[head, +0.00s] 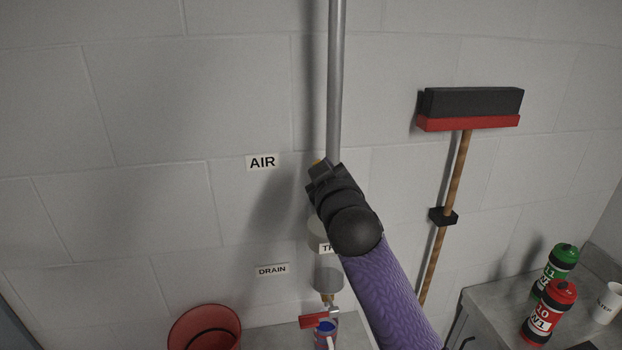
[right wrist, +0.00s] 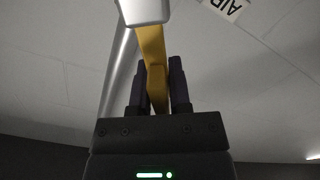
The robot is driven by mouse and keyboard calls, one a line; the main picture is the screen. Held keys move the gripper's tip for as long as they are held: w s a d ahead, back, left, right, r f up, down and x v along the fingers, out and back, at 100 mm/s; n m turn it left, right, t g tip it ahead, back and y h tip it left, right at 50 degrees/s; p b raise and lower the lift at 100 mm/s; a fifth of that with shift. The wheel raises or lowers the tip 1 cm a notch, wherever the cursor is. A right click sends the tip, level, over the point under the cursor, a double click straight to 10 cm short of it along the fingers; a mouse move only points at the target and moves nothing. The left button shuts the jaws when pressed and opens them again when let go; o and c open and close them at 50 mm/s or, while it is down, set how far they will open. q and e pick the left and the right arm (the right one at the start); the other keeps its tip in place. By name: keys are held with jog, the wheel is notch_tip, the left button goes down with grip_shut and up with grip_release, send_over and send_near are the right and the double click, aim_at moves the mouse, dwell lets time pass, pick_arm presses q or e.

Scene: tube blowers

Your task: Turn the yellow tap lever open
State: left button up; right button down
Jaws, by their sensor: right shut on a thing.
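The yellow tap lever (right wrist: 153,62) runs down from a pale valve body (right wrist: 145,10) in the right wrist view. My right gripper (right wrist: 163,85) is shut on the lever, with a dark finger on each side of it. The rest of the lever and the valve are hidden behind my wrist there. My left gripper is not in view.
A vertical metal pipe (head: 335,80) runs up the wall beside an AIR label (head: 262,162). Below are a clear bowl (head: 327,275) and a red drain lever (head: 319,320). A broom (head: 470,110) hangs at right. Bottles (head: 548,312) stand on the counter; a red bucket (head: 204,328) is lower left.

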jog(key=shift+w+d+r+m+p, duration=0.1)
jog(key=shift+d+r+m+p, duration=0.2)
jog(key=shift+m, duration=0.3)
jog(key=shift+w+d+r+m+p, duration=0.15)
jog(key=shift+d+m+p, duration=0.1)
jog(key=shift+m, duration=0.35)
jog(key=shift+d+r+m+p, duration=0.1)
jog(key=shift+d+m+p, duration=0.35)
jog(key=shift+m, duration=0.55)
jog(key=shift+d, duration=0.15)
jog(key=c, duration=0.6)
grip_release()
jog(key=shift+w, duration=0.15)
jog(key=shift+c, duration=0.2)
jog(key=b+v, duration=0.2)
jog(key=v, duration=0.8)
